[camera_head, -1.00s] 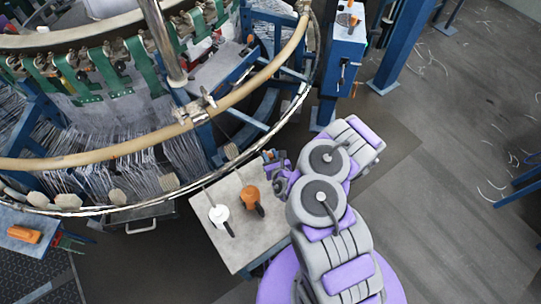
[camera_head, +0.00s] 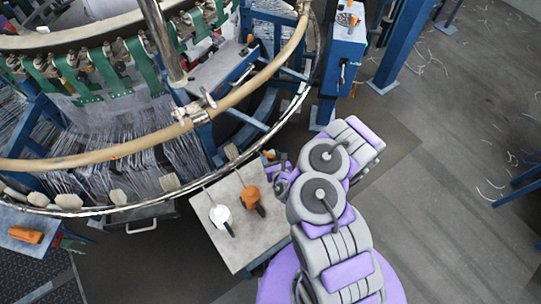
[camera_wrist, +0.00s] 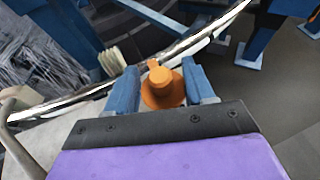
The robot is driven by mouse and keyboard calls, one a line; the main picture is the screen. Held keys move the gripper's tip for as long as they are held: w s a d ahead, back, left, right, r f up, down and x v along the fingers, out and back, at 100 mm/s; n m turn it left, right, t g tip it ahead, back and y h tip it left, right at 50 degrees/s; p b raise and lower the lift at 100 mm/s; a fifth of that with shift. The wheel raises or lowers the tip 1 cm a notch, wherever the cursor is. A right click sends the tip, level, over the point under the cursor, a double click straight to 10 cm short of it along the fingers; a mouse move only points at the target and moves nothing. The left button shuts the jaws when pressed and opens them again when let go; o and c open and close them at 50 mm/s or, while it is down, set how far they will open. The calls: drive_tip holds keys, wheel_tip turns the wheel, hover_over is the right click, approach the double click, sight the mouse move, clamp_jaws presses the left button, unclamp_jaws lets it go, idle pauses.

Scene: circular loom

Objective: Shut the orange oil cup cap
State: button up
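Contact is not clear.
The loom's curved rail (camera_head: 130,204) runs close behind the table. A blue post (camera_head: 390,60) stands at upper right.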

drive_tip(key=p+v, duration=0.9)
drive_tip(key=v, duration=0.2)
drive_tip(key=shift+p, duration=0.3)
drive_tip(key=shift+s+d, duration=0.1)
